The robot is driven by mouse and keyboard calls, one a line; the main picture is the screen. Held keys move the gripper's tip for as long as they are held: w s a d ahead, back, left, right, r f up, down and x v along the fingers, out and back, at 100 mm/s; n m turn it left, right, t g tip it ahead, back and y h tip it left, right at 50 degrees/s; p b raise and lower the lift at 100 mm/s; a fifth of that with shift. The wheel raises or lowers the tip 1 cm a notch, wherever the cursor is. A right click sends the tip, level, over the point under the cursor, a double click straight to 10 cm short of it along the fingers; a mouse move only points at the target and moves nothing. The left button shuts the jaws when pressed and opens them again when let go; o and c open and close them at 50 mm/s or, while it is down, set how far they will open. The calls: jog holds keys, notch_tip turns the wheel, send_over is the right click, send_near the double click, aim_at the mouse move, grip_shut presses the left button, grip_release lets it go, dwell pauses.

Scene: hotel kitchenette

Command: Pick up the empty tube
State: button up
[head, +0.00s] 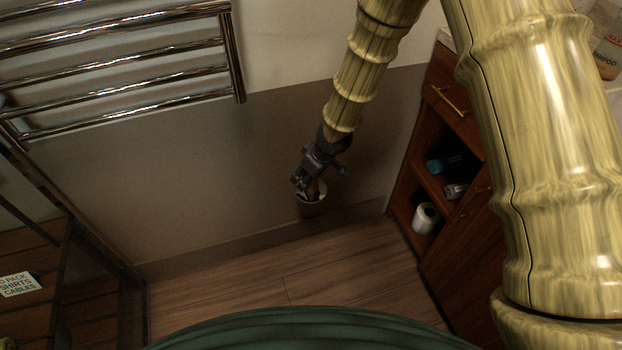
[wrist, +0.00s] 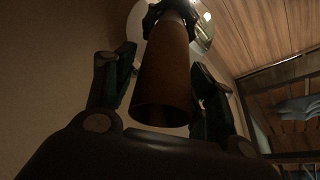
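The empty tube is a plain brown cardboard cylinder. In the wrist view the tube (wrist: 165,75) runs between my fingers with its open dark end towards the camera. My gripper (wrist: 172,18) has its dark fingertips against both sides of the tube's far part, and it looks shut on it. The tube's far end is hidden by the fingertips.
A wooden cabinet (head: 440,85) stands to the right, its open shelves holding a white paper roll (head: 426,217) and small items. A chrome towel rail (head: 120,75) hangs on the wall at upper left. A slatted rack (head: 30,240) stands at left. The wooden floor (head: 290,285) is clear.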

jog(key=c, duration=0.4)
jog(key=shift+r, duration=0.1)
